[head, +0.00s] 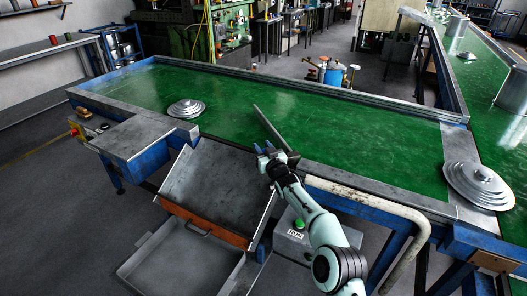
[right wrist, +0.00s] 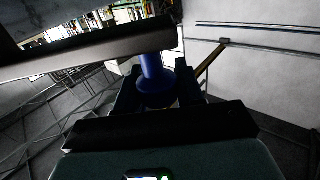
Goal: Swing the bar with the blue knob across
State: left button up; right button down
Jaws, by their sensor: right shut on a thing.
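The bar (head: 267,124) is a thin grey metal strip. In the head view it reaches out over the green belt from the near edge, pointing away and to the left. My right gripper (head: 268,156) is at the bar's near end, by the belt's front rail. In the right wrist view the blue knob (right wrist: 152,74) hangs under the dark bar (right wrist: 90,53). The fingers of my right gripper (right wrist: 157,92) are shut around the knob. In the head view the gripper mostly hides the knob. My left gripper is in neither view.
A stepped round metal lid (head: 187,108) lies on the green belt (head: 350,140), left of the bar. A sloping grey chute (head: 215,185) is at the front. A pale bent pipe (head: 370,198) and a box with a green button (head: 298,224) are near my right arm.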

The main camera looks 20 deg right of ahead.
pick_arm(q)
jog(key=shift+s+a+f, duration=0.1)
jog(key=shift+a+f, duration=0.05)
pick_arm(e)
jog(key=shift+w+h, duration=0.15)
jog(key=shift+h, duration=0.15)
jog(key=c, duration=1.1)
grip_release()
jog(key=o, duration=0.3)
jog(key=shift+w, duration=0.1)
jog(key=s+b, duration=0.1)
jog(key=b, duration=0.1)
jog(key=s+b, duration=0.2)
jog(key=b, duration=0.1)
jog(key=shift+s+d+f, duration=0.15)
jog(key=shift+f, duration=0.05)
pick_arm(q)
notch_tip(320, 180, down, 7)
jog(key=b, duration=0.3)
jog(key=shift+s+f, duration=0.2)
pick_arm(e)
jog(key=shift+s+d+r, duration=0.1)
jog(key=shift+s+d, duration=0.1)
jog(key=shift+s, duration=2.35)
jog(key=shift+s+d+r, duration=0.1)
jog(key=shift+s+d, duration=0.05)
jog(key=shift+s, duration=2.35)
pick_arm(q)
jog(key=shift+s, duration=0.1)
